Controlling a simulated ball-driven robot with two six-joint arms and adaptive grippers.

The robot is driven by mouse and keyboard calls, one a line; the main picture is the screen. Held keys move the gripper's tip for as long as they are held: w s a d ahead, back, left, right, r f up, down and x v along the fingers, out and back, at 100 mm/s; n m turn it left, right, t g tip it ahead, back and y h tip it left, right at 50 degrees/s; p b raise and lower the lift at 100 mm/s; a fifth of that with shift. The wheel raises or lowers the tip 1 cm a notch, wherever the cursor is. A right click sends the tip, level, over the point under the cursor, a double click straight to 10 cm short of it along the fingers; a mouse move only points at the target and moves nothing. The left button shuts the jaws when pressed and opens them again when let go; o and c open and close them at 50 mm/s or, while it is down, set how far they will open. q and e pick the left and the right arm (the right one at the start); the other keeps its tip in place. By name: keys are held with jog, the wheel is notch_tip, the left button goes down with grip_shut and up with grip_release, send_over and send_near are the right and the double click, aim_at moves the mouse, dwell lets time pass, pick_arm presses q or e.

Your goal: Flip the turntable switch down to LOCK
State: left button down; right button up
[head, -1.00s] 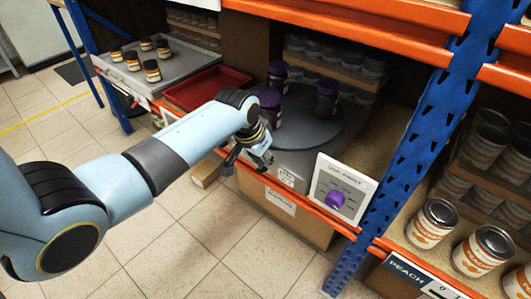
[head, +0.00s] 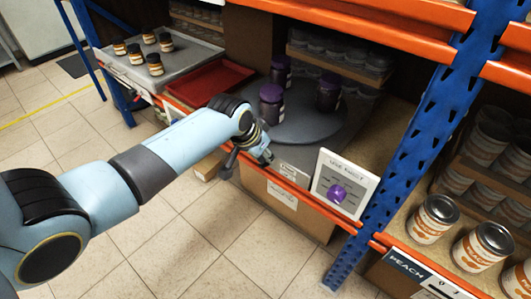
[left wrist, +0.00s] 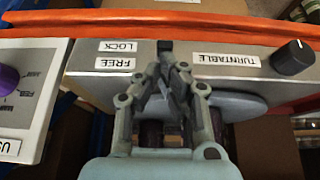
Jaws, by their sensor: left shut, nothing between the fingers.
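The turntable (head: 312,127) is a grey disc on the shelf with purple-lidded jars (head: 271,104) on it. Its grey front panel shows upside down in the left wrist view, with labels LOCK (left wrist: 118,46), FREE (left wrist: 115,64) and TURNTABLE (left wrist: 226,61). A small black switch lever (left wrist: 165,46) stands level with the LOCK label, at the panel edge beside the orange beam. My left gripper (left wrist: 168,68) is shut and empty, its fingertips just by the lever on the FREE side; whether they touch it is unclear. The left gripper (head: 262,158) also shows at the shelf front in the head view.
A black knob (left wrist: 293,57) sits on the same panel. A white panel with a purple dial (head: 337,193) stands right of the turntable. A red tray (head: 210,84) lies left. The orange beam (head: 315,203) runs along the shelf front; a blue post (head: 405,150) stands right.

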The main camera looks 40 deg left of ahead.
aim_at(261, 166)
pick_arm(q)
jog(key=shift+s, duration=0.15)
jog(key=shift+s+f+t, duration=0.25)
jog(key=shift+t, duration=0.35)
jog(key=shift+s+f+t+b, duration=0.35)
jog(key=shift+f+t+b, duration=0.05)
jog(key=shift+t, duration=0.3)
jog(key=t+b, duration=0.1)
jog(key=b, duration=0.1)
jog(key=f+t+b, duration=0.1)
jog(key=shift+s+a+f+b, duration=0.1)
jog(key=shift+s+b, duration=0.25)
jog(key=shift+s, duration=0.05)
jog(key=shift+w+r+p, duration=0.2)
jog(key=shift+r+p, duration=0.2)
jog(key=shift+r, duration=0.1)
jog(key=shift+w, duration=0.1)
jog(key=shift+w+r, duration=0.25)
jog(key=shift+w, duration=0.35)
